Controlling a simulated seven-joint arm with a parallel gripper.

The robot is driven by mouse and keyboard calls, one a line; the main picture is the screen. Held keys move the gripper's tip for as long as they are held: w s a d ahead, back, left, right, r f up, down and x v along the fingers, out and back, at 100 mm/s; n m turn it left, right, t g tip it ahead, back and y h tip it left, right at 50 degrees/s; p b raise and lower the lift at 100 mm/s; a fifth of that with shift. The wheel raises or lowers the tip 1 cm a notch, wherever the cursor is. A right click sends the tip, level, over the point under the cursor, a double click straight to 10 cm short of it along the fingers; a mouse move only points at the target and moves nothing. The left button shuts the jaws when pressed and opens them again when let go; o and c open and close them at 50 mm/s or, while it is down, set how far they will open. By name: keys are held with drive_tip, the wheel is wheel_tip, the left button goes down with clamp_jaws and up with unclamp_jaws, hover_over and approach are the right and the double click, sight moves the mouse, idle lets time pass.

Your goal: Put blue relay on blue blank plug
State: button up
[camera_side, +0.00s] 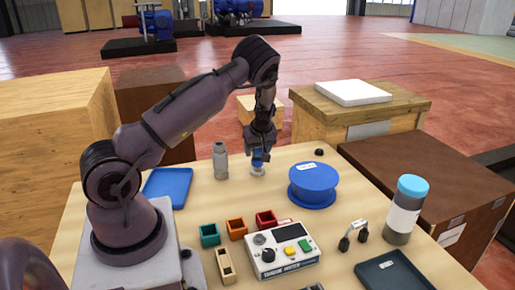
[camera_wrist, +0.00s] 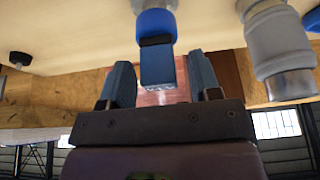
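The blue relay (camera_wrist: 157,66) is a small block with a blue-grey face and a dark band. It stands upright against the blue cap of the blue blank plug (camera_wrist: 155,22), and the two look in line and touching. In the side view, the plug's pale lower part (camera_side: 257,171) stands on the table below my gripper (camera_side: 260,156). In the wrist view, my gripper (camera_wrist: 162,84) is open, with a finger on each side of the relay and a visible gap on both sides. The exact seating between relay and plug is hard to see.
A grey bottle-like part (camera_side: 220,162) stands close left of the plug. A blue spool (camera_side: 313,186) is to the right. Small coloured bins (camera_side: 236,229) and a control box (camera_side: 284,250) lie nearer the front. A blue tray (camera_side: 167,187) is at left.

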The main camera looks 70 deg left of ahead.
drive_tip(key=d+r+m+t+h, duration=0.2)
drive_tip(key=d+r+m+h, duration=0.15)
drive_tip(key=d+r, duration=1.4)
drive_tip(key=s+d+r+m+t, duration=0.1)
drive_tip(key=s+d+r+m, duration=0.4)
drive_tip(key=s+d+m, duration=0.2)
drive_tip(key=s+d+r+m+t, duration=0.2)
drive_tip(key=s+d+r+m, duration=0.3)
drive_tip(key=s+d+m, duration=0.2)
drive_tip(key=s+d+h, duration=0.1)
drive_tip(key=s+d, duration=0.1)
drive_tip(key=d, duration=0.2)
drive_tip(key=shift+s+d+r+t, duration=0.2)
drive_tip(key=shift+d+t, duration=0.05)
drive_tip(key=shift+t, duration=0.05)
